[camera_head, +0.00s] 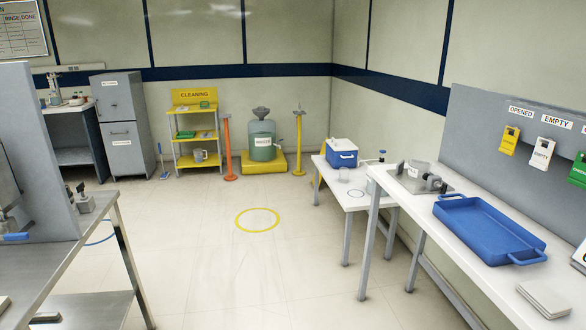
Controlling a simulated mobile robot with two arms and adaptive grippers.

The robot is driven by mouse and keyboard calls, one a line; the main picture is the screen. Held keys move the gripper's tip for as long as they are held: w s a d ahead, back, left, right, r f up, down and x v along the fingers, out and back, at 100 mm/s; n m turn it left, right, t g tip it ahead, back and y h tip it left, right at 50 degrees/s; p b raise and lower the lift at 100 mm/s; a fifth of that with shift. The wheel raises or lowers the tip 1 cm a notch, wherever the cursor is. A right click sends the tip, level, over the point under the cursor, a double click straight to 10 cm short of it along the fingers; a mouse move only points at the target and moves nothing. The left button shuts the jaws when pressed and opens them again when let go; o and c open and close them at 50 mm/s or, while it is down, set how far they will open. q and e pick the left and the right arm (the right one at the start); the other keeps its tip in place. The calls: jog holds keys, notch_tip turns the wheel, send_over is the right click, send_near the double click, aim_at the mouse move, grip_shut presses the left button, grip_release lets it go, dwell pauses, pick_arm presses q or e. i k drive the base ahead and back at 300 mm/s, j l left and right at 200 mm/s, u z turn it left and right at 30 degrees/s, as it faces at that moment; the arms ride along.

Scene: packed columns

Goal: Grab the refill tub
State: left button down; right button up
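I cannot make out any thing clearly labelled as a refill tub. A blue box with a white lid (341,153) stands on the low white table at the back right. A small whitish container (199,155) sits on the lowest shelf of the yellow cleaning rack. A large blue tray with handles (482,222) lies empty on the right bench. Neither of my grippers is in view.
A metal bench (70,255) stands at the left and a white bench (455,255) at the right. The yellow rack (194,110), a green-grey drum (262,138) and orange and yellow posts stand at the back. The floor between is clear, with a yellow ring (257,209).

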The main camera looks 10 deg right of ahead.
aim_at(419, 166)
jog(key=i, duration=1.95)
jog(key=i+z, duration=0.4)
jog(key=i+j+z, duration=0.1)
jog(key=i+z, duration=0.35)
jog(key=i+j+z, duration=0.25)
jog(key=z, duration=0.15)
jog(key=i+j+z, duration=0.4)
jog(key=k+l, duration=0.05)
jog(key=k, duration=0.05)
